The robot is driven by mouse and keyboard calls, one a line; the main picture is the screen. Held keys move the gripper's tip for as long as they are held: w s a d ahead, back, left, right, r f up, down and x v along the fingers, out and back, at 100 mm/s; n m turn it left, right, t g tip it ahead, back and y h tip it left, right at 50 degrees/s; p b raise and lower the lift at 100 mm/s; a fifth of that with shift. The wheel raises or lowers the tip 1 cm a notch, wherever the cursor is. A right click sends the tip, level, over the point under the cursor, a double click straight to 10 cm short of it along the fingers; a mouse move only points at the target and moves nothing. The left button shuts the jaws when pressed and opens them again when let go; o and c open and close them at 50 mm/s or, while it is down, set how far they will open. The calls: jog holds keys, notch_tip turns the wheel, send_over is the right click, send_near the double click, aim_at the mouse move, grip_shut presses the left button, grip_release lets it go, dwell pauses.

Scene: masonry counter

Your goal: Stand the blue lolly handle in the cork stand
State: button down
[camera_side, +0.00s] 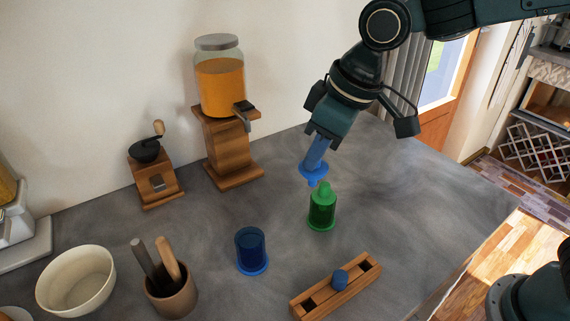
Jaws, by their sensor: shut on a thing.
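My gripper (318,140) points down, tilted, and is shut on the blue lolly handle (313,170). The handle has a wide flange and a short tip below it, and hangs just above the green mould with its green top (322,208). I cannot tell whether the tip touches the green top. The cork stand (312,304) is a long brown block at the front, lying diagonally, with dark square openings near its ends. A short blue cylinder (340,279) sits at its middle. The handle's upper part is hidden in my gripper.
A blue cup-shaped mould (251,249) stands left of the stand. A pot with two wooden tools (172,295) and a white bowl (76,281) are at front left. A grinder (155,178) and an orange-filled dispenser (221,85) stand behind. The counter's right side is clear.

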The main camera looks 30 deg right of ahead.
jog(key=s+a+n+g+y, duration=0.1)
jog(key=s+a+n, duration=0.6)
jog(key=s, duration=0.4)
jog(key=shift+m, duration=0.5)
jog(key=shift+s+a+f, duration=0.1)
jog(key=shift+a+f, duration=0.15)
jog(key=shift+f, duration=0.6)
jog(key=shift+s+a+f, duration=0.1)
jog(key=shift+a+f, duration=0.2)
jog(key=shift+f, duration=0.6)
jog(key=shift+s+a+f, duration=0.1)
jog(key=shift+a+f, duration=0.15)
jog(key=shift+f, duration=0.6)
jog(key=shift+f, duration=0.15)
send_near(300, 304)
jog(key=shift+w+a+f, duration=0.45)
jog(key=shift+w, duration=0.05)
jog(key=shift+f, duration=1.65)
jog(key=c, duration=1.3)
grip_release()
jog(key=shift+o, duration=0.2)
